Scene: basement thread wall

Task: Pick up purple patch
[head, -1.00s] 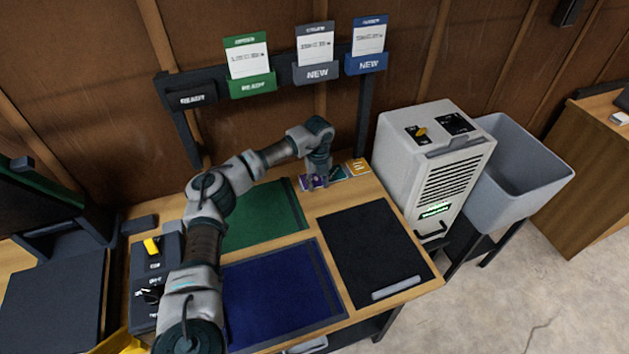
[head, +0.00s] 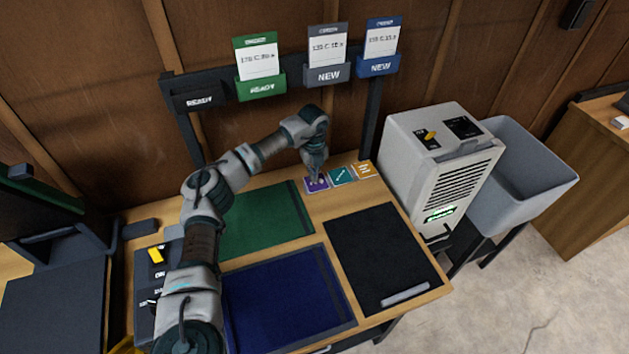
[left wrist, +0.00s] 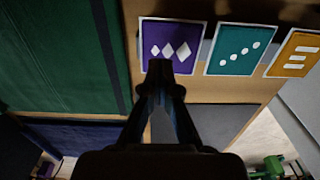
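The purple patch (head: 317,184) with white diamonds lies flat at the left end of a short row at the back of the wooden table. It also shows in the left wrist view (left wrist: 172,46). My left gripper (head: 314,172) points down at it. In the left wrist view its fingertips (left wrist: 160,68) are together over the patch's near edge. I cannot tell whether the patch is pinched between them. The teal patch (head: 342,176) and the orange patch (head: 364,170) lie to its right. My right gripper is not in view.
Green (head: 262,222), blue (head: 285,298) and black (head: 375,255) mats cover most of the table. A grey machine (head: 440,165) and a grey bin (head: 530,180) stand to the right. A rack with card pockets (head: 330,75) rises behind the patches.

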